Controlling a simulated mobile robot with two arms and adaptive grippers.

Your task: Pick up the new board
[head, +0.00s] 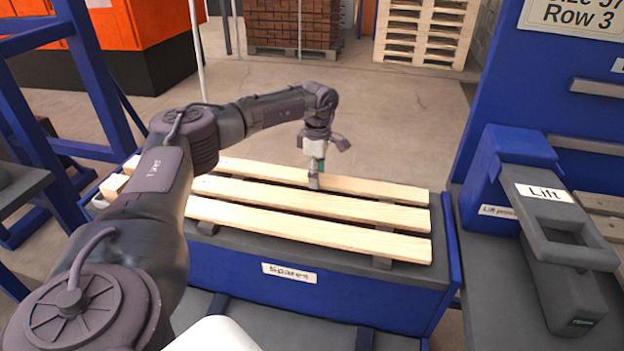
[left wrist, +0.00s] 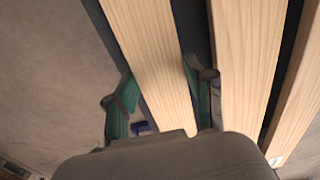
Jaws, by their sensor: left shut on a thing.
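Three pale new boards lie side by side on dark supports on the blue spares stand (head: 325,291). My left gripper (head: 316,178) reaches down from above onto the farthest board (head: 375,187), near its middle. In the left wrist view, the left gripper's fingers (left wrist: 162,92) are on the two long sides of that board (left wrist: 148,50), shut on it. The board looks level with the others; I cannot tell any lift. The middle board (head: 290,198) and the nearest board (head: 310,229) lie free beside it. My right gripper is not in view.
A grey lift pendant (head: 560,240) labelled "Lift" is on the blue structure at right. A blue frame (head: 95,75) stands at left. Behind the stand the concrete floor (head: 400,110) is open, with stacked pallets (head: 425,30) and a brick load (head: 290,22) farther back.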

